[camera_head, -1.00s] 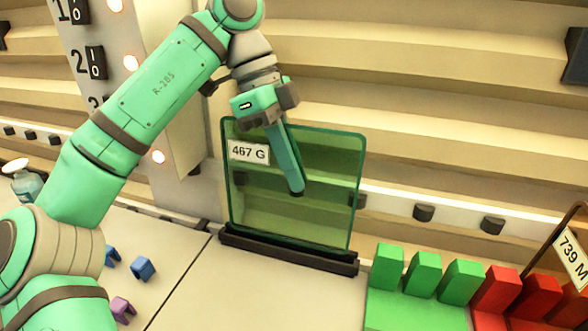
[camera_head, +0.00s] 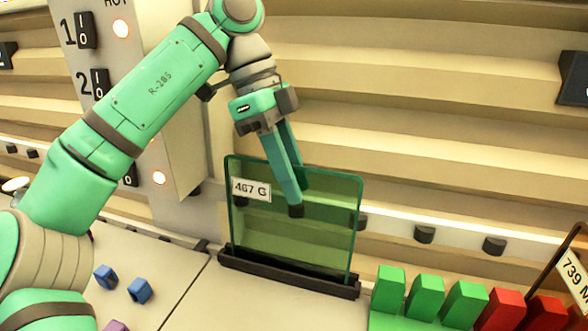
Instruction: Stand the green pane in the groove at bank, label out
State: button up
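The green pane (camera_head: 300,235) is a see-through sheet with a dark green rim. It stands upright in the dark grooved rail (camera_head: 285,274), its lower edge hidden in the rail. Its white label (camera_head: 251,189), reading 467 G, faces my camera at the upper left. My gripper (camera_head: 298,195) reaches down over the pane's top edge, with one finger in front of the pane and the other behind it. The fingers look spread apart, so the gripper looks open, though the gap to the glass is hard to judge.
Green blocks (camera_head: 425,297) and red blocks (camera_head: 500,311) stand at the lower right by a 739 M label (camera_head: 574,271). Blue pieces (camera_head: 140,290) lie at the lower left. A numbered switch panel (camera_head: 145,100) rises at the left behind my arm. Beige ledges fill the back.

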jog(key=s+r, duration=1)
jog(key=s, duration=0.4)
jog(key=shift+a, duration=0.15)
